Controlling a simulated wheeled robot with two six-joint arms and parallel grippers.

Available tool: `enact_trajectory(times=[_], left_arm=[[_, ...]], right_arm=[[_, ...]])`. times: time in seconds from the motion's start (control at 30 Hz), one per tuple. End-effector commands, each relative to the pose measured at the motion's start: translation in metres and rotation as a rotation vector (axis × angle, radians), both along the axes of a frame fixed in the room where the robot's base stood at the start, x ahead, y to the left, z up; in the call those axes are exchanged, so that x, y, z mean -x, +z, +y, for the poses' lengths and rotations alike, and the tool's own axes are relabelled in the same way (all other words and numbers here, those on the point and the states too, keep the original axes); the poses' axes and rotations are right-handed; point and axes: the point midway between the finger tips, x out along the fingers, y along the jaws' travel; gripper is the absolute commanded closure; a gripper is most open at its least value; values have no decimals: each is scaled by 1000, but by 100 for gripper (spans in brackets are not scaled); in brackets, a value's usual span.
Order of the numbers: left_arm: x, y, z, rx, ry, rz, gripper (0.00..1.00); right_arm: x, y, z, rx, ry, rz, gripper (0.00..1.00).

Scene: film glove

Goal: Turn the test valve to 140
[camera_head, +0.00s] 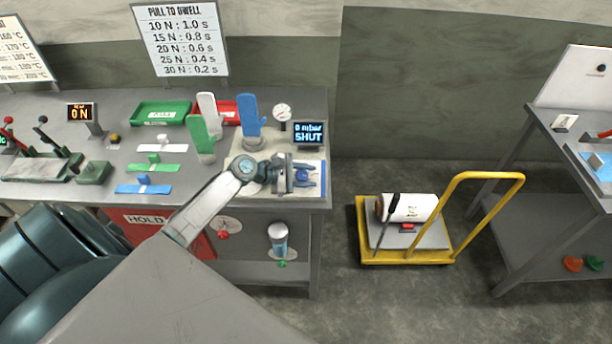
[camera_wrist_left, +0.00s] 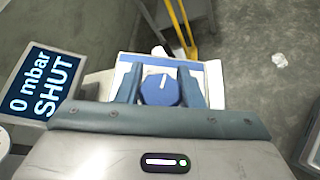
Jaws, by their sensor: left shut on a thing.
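The test valve is a round blue knob with a white pointer line, seen best in the left wrist view (camera_wrist_left: 160,87). In the head view the blue knob (camera_head: 301,176) is partly covered by my gripper, at the right end of the grey bench. My left gripper (camera_head: 305,176) is shut on the knob, with one finger on either side of it in the left wrist view (camera_wrist_left: 160,92). The display (camera_head: 309,134) beside it reads "0 mbar SHUT"; it also shows in the left wrist view (camera_wrist_left: 43,85). My right gripper is not in view.
A round gauge (camera_head: 282,113) and upright blue (camera_head: 250,116), white (camera_head: 208,112) and green (camera_head: 200,134) glove forms stand behind my gripper. A yellow trolley (camera_head: 440,255) carrying a white roll (camera_head: 412,207) stands on the floor to the right.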

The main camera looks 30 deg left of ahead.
Motion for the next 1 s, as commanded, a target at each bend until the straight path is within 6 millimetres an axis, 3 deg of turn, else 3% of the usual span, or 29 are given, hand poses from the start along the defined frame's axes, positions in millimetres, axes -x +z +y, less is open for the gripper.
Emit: enact_trajectory(times=[0.5,1.0], left_arm=[[4,-2,-3,-198,-402,119,89],[9,-6,-3,-294,-600,181,89]], right_arm=[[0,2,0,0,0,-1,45],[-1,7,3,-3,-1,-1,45]])
